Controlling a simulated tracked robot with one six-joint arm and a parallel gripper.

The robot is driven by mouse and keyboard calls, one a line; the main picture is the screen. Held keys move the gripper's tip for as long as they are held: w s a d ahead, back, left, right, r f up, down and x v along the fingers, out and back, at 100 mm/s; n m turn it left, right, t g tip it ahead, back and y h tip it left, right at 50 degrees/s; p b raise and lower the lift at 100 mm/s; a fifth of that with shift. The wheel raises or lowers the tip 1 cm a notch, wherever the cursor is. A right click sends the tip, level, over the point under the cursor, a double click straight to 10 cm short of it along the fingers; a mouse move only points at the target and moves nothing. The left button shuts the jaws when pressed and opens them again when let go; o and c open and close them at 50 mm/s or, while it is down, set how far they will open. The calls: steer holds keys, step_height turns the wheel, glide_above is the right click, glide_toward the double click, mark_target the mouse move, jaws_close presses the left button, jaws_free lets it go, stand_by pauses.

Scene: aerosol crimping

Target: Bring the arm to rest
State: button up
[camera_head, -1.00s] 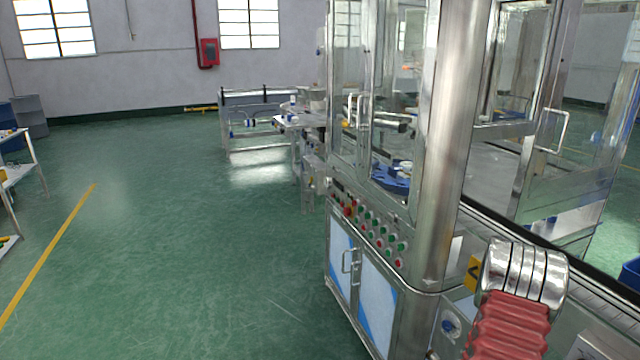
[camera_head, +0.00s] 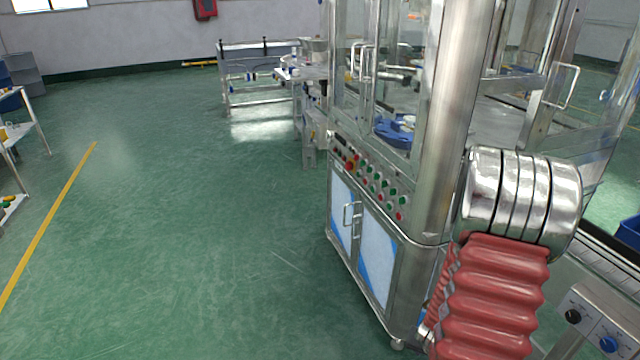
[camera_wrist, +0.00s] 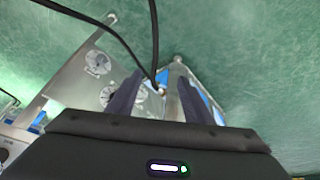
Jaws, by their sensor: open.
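My gripper (camera_wrist: 158,88) shows in the wrist view as two dark fingers standing apart, open, with nothing between them. Beyond the fingers are the grey metal side of a machine and the green floor. In the head view, part of my arm, with red ribbed bellows and shiny metal rings, fills the lower right. The gripper itself is out of the head view.
The steel machine with glass doors (camera_head: 455,110) stands close beside my arm. Its button panel (camera_head: 372,185) faces the open green floor (camera_head: 180,210). A shelf rack (camera_head: 22,130) stands at the left. Black cables (camera_wrist: 154,40) cross the wrist view.

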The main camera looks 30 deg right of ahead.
steer(key=w+a+r+n+y, duration=0.3)
steer(key=w+a+r+y, duration=0.1)
steer(key=a+r, duration=1)
steer(key=s+a+r+n+t, duration=0.3)
steer(key=a+r+n, duration=0.4)
steer(key=a+r, duration=1.3)
steer(key=shift+s+r+n, duration=0.15)
steer(key=shift+r+n, duration=0.15)
steer(key=shift+r, duration=0.1)
steer(key=shift+c, duration=0.3)
